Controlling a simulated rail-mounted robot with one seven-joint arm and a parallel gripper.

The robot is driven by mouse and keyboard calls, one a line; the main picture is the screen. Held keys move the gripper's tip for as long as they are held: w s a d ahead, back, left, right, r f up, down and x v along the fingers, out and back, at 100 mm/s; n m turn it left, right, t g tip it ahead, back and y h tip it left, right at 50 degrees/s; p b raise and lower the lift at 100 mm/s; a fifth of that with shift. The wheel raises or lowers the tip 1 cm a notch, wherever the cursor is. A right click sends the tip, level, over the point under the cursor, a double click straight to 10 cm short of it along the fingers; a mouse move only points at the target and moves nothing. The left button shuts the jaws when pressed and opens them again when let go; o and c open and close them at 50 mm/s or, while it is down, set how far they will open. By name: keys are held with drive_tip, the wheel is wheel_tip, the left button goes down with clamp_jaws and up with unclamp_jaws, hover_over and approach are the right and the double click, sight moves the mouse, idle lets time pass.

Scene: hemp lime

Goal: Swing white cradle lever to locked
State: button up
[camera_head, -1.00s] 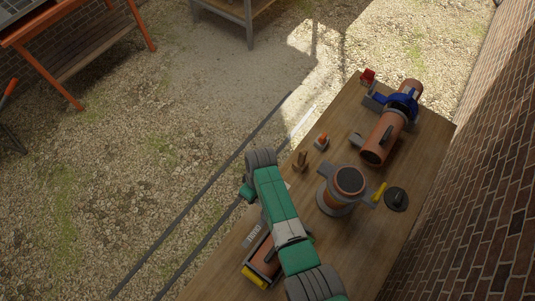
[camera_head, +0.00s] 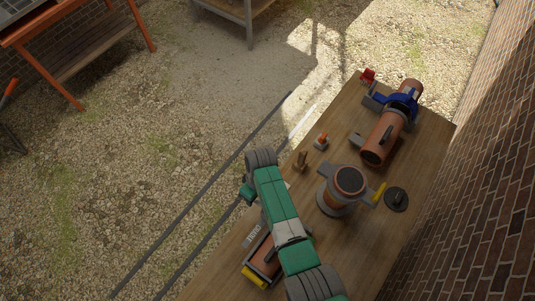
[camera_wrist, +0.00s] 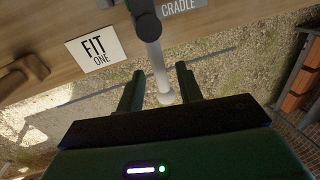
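The white cradle lever (camera_wrist: 156,68) shows in the wrist view. It runs from a dark round pivot (camera_wrist: 145,24) at the top down to a pale rounded end. My gripper (camera_wrist: 161,88) is open, with one dark green finger on each side of the lever near its end. Gaps show between the lever and both fingers, so it is not clamped. In the head view my green arm covers the gripper and the lever. A cradle (camera_head: 247,268) holding an orange-brown pipe (camera_head: 266,257), with a yellow part at its near end, shows partly beside the arm.
A "FIT ONE" card (camera_wrist: 96,48) and a "CRADLE" label (camera_wrist: 182,6) lie on the wooden bench. Further along the bench (camera_head: 365,235) stand an upright pipe fitting (camera_head: 348,184), a pipe in a blue clamp (camera_head: 388,135) and a dark disc (camera_head: 396,198). A brick wall (camera_head: 480,200) borders the right.

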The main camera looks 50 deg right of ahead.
wheel_tip(320, 180, up, 9)
drive_tip(key=d+p, duration=0.1)
drive_tip(key=p, duration=0.6)
drive_tip(key=shift+d, duration=0.35)
drive_tip(key=shift+w, duration=0.1)
